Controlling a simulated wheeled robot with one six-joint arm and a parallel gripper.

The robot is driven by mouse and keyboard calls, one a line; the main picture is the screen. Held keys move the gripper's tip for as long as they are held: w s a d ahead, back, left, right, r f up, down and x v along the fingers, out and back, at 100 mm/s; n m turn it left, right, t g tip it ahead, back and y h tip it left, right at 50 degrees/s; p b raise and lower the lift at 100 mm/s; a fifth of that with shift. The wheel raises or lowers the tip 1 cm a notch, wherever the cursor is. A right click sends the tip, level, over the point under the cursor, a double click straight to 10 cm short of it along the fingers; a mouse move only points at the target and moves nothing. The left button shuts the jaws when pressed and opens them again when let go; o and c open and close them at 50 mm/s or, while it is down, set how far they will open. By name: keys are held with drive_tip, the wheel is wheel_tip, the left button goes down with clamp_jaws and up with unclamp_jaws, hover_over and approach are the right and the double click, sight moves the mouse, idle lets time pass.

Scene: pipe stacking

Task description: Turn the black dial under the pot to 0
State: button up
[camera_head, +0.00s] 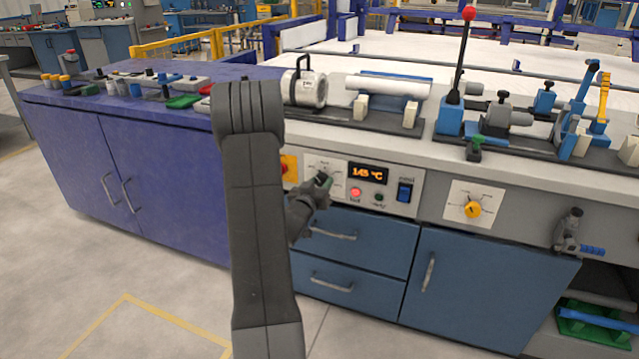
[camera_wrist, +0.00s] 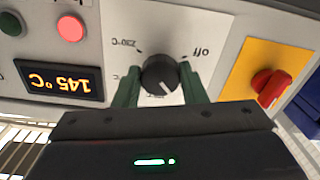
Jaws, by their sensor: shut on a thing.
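The black dial (camera_wrist: 159,74) sits on a white panel (camera_head: 338,165) on the front of the blue bench. In the upside-down wrist view its scale shows "off" and "230°C", with other marks hidden. A white pointer line on the dial points to the lower right of that view, away from "off". My gripper (camera_wrist: 159,88) is shut on the dial, one green finger on each side. In the head view my gripper (camera_head: 321,183) covers most of the dial. No clear pot shows; a white cylindrical device with a black handle (camera_head: 304,88) stands on the bench above.
Right of the dial, a display (camera_head: 368,173) reads 145 °C, above a lit red light (camera_head: 355,192) and a blue switch (camera_head: 404,192). A red knob on yellow (camera_wrist: 270,88) is close on the other side. A yellow dial (camera_head: 473,209) is farther right. Drawer handles lie below.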

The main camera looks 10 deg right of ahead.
drive_tip(key=n+p, duration=0.1)
drive_tip(key=n, duration=0.3)
drive_tip(key=shift+r+n, duration=0.1)
drive_tip(key=shift+n, duration=0.2)
drive_tip(key=n+p, duration=0.1)
drive_tip(key=n, duration=0.2)
drive_tip(key=shift+n+p, duration=0.35)
drive_tip(key=shift+n, duration=0.05)
drive_tip(key=n+p, duration=0.1)
drive_tip(key=n, duration=0.2)
drive_tip(key=shift+n+p, duration=0.8)
drive_tip(key=shift+n, duration=1.2)
drive_tip(key=o, duration=1)
drive_tip(key=shift+s, duration=0.15)
